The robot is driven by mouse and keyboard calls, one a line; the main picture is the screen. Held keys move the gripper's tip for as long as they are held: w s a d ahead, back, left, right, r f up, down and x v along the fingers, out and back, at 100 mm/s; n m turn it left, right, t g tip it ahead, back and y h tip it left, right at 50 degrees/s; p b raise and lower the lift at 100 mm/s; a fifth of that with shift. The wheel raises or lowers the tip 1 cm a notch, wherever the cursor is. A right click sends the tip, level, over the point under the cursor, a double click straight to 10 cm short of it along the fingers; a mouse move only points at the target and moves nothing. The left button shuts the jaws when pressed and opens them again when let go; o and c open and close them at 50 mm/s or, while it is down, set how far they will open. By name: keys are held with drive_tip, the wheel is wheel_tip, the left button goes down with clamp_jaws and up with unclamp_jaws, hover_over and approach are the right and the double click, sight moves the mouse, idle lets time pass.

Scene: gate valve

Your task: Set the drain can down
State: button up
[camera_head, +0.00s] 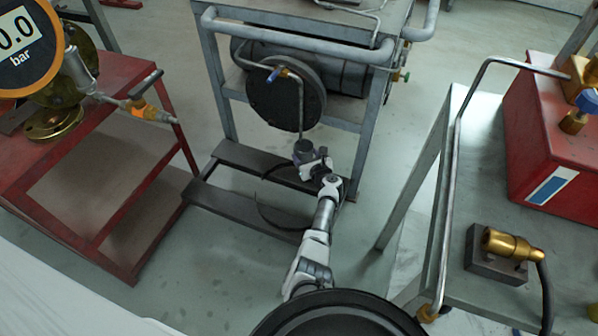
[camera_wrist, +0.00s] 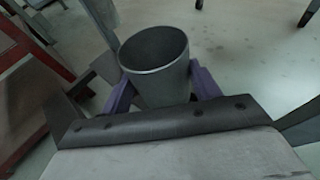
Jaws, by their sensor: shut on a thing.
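The drain can is a small grey open-topped cylinder (camera_wrist: 157,68), upright or nearly so, and looks empty inside in the wrist view. My gripper (camera_wrist: 163,88) has a purple finger on each side of the can and is shut on it. In the head view the can (camera_head: 303,147) is small and partly hidden by my gripper (camera_head: 310,160). It is at the end of a thin bent grey pipe, over the dark low shelf of the grey cart. I cannot tell whether the can touches the shelf.
The grey cart (camera_head: 225,85) carries a large horizontal cylinder (camera_head: 287,95) with a blue-handled valve. Its dark lower shelf slats (camera_head: 235,205) lie near the floor. A red stand (camera_head: 100,150) is at left, a grey table (camera_head: 480,180) with a red box at right. Floor between is clear.

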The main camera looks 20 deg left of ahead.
drive_tip(key=shift+w+a+f, duration=0.1)
drive_tip(key=shift+w+f, duration=0.05)
drive_tip(key=shift+f, duration=0.1)
wheel_tip(320, 180, down, 9)
drive_tip(key=b, duration=0.6)
drive_tip(key=shift+f+b, duration=0.2)
drive_tip(key=shift+b, duration=0.2)
drive_tip(key=shift+f, duration=0.25)
drive_tip(key=o, duration=1.2)
drive_tip(key=shift+r, duration=0.1)
drive_tip(key=shift+c, duration=0.2)
